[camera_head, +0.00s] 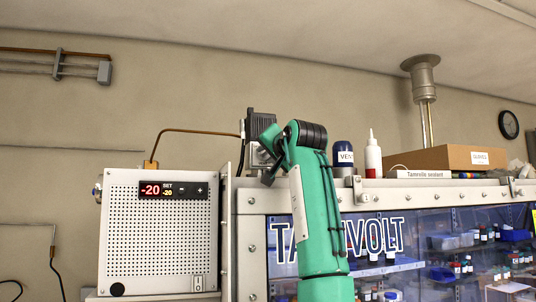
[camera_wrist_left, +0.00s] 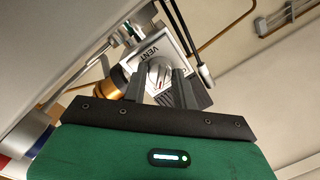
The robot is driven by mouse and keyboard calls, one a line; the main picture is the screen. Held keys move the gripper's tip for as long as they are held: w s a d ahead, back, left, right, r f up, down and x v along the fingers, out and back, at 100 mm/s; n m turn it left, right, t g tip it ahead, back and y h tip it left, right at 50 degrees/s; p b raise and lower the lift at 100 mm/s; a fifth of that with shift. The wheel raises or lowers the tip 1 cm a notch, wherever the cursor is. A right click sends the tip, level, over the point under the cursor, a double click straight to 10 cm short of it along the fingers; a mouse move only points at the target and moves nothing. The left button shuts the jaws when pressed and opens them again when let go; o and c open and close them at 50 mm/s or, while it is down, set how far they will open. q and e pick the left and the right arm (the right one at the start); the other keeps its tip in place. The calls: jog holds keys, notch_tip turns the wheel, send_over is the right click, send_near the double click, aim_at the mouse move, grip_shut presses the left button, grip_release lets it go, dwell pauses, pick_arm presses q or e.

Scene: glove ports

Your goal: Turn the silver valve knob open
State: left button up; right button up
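The silver valve knob (camera_wrist_left: 159,74) shows in the left wrist view on the face of a pale block marked VENT. In the head view the silver valve body (camera_head: 259,154) sits at the top left corner of the cabinet, partly hidden by my left gripper (camera_head: 268,168). In the left wrist view my left gripper (camera_wrist_left: 161,74) has its two dark fingers apart, with the knob showing between and just beyond their tips. I cannot tell whether the fingers touch it. My right gripper is not in view.
A white control box (camera_head: 160,240) reading -20 stands left of the cabinet. A bottle with a dark blue top (camera_head: 344,152), a white squeeze bottle (camera_head: 373,158) and a cardboard box (camera_head: 448,158) stand on the cabinet top. A copper pipe (camera_head: 195,131) runs to the valve area.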

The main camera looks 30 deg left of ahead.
pick_arm(q)
jog(key=shift+f+n, duration=0.1)
jog(key=shift+n, duration=0.3)
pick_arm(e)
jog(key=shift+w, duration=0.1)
pick_arm(q)
jog(key=n, duration=0.2)
jog(key=shift+n+h, duration=0.3)
jog(key=shift+n, duration=0.1)
jog(key=n, duration=0.4)
jog(key=n+h, duration=0.1)
jog(key=n, duration=0.4)
jog(key=shift+a, duration=0.1)
jog(key=n, duration=0.3)
jog(key=shift+t+h, duration=0.3)
jog(key=shift+n, duration=0.4)
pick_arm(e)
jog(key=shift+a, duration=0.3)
